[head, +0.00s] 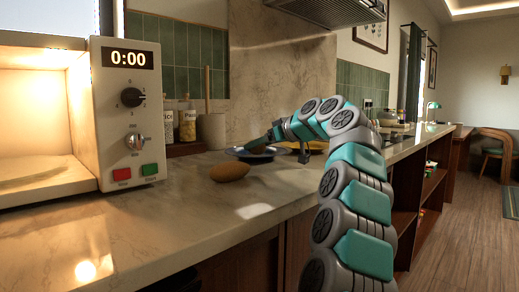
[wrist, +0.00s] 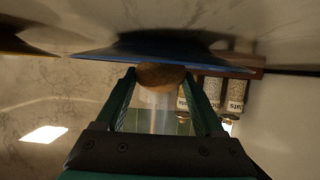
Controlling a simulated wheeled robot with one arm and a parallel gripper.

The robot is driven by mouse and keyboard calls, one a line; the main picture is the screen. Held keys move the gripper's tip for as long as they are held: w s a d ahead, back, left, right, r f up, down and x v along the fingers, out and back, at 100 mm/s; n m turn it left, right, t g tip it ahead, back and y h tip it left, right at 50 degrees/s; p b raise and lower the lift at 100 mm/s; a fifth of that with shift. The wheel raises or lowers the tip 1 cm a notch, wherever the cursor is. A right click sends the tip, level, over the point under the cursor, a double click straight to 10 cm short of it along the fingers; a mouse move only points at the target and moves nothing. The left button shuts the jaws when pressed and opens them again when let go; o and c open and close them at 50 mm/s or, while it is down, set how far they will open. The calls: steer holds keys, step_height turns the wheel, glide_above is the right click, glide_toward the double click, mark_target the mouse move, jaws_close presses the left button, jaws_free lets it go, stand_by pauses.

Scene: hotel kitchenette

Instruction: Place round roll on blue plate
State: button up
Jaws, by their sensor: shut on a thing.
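My gripper (head: 262,146) is over the blue plate (head: 238,154) on the counter. In the wrist view its two fingers (wrist: 160,82) are shut on a brown round roll (wrist: 160,75), one on each side. In the head view the roll (head: 257,151) is small and partly hidden by the gripper. In the wrist view the picture is turned over, and the dark blue plate (wrist: 92,53) shows edge-on right beside the roll. I cannot tell whether the roll touches the plate.
An oblong roll (head: 230,173) lies on the counter in front of the blue plate. A yellow plate (head: 318,146) is to the right, partly behind my arm. A microwave (head: 128,110) stands at the left. Jars (head: 187,126) and a paper-towel holder (head: 211,130) stand behind.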

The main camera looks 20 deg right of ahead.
steer(key=shift+f, duration=0.25)
steer(key=shift+f, duration=0.1)
steer(key=o, duration=1.5)
steer(key=v, duration=1.2)
